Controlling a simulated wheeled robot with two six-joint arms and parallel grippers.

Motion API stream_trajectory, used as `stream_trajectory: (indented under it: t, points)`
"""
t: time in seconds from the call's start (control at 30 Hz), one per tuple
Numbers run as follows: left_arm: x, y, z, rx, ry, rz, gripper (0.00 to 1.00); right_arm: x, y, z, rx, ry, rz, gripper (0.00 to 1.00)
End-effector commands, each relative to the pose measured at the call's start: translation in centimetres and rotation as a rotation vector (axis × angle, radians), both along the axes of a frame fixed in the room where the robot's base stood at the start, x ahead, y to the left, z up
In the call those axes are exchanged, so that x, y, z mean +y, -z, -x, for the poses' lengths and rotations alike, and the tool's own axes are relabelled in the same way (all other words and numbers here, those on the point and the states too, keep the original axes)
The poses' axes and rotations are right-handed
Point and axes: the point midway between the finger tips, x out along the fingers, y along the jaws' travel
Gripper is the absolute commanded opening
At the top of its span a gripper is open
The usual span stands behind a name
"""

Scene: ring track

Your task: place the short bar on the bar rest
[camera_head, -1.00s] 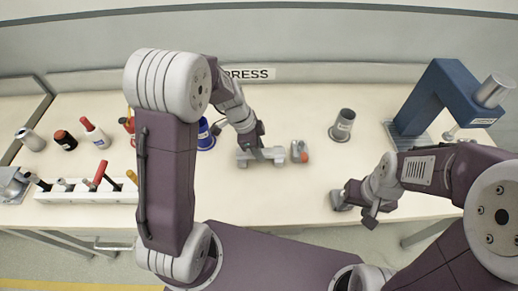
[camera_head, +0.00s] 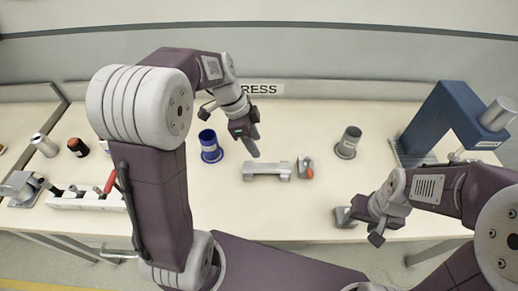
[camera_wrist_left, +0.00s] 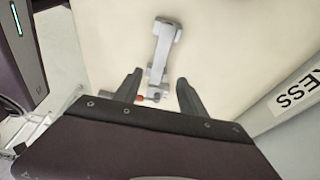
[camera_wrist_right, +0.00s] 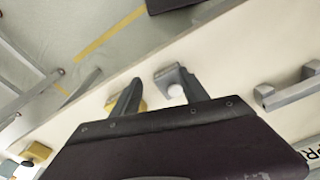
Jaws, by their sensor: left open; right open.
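The bar rest (camera_head: 249,174) is a light grey fixture with two raised end blocks on the middle of the table. A grey bar (camera_head: 267,169) appears to lie across it between the blocks; the two are hard to tell apart. They also show ahead of the fingers in the left wrist view (camera_wrist_left: 159,52). My left gripper (camera_head: 252,150) is open and empty, above and just behind the rest, apart from it. My right gripper (camera_head: 362,226) is open near the front edge, beside a grey block with a white knob (camera_wrist_right: 172,82).
A small grey block with an orange-red knob (camera_head: 306,168) stands just right of the rest. Behind are a blue cup (camera_head: 210,148) and a grey cup (camera_head: 348,143). A blue press (camera_head: 445,115) stands at right. A white tool rack (camera_head: 75,202) is at left.

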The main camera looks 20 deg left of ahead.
Motion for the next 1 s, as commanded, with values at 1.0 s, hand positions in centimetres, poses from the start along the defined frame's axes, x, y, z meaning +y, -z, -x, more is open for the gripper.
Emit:
stream_trajectory:
  t: [1.0]
  points:
    - [2.4,8.4,12.2,0.188,-1.307,-0.112,0.48,0.0,-0.2,0.0,0.000,0.000,0.000,0.52]
